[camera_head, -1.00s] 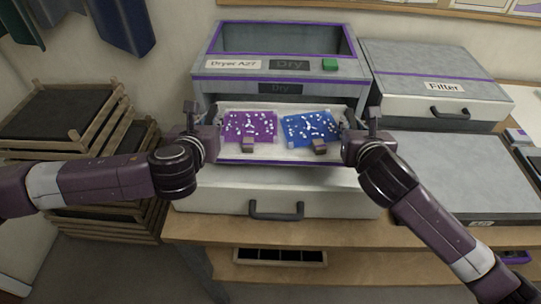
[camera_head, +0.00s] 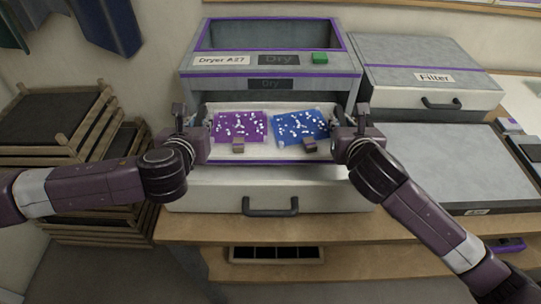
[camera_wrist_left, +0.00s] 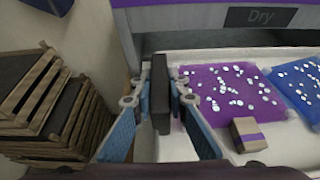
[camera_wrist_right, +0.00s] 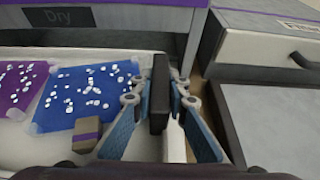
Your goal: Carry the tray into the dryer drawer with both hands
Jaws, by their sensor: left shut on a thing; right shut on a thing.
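The white tray (camera_head: 268,152) is level at the front of the dryer (camera_head: 225,80), over or inside its pulled-out drawer (camera_head: 315,195); I cannot tell whether it touches the drawer floor. It carries a purple glass sheet (camera_head: 239,127) and a blue glass sheet (camera_head: 300,127), both with white bits, and a small brown block (camera_head: 238,146) in front of each. My left gripper (camera_head: 198,130) is shut on the dark upright handle (camera_wrist_left: 160,95) at the tray's left end. My right gripper (camera_head: 345,132) is shut on the matching handle (camera_wrist_right: 159,95) at the right end.
A grey box labelled Filter (camera_head: 425,60) stands right of the dryer, with a flat grey panel (camera_head: 440,165) in front. Wooden racks (camera_head: 60,140) are stacked at left. The drawer's dark handle (camera_head: 270,206) faces me above the wooden bench edge (camera_head: 195,228).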

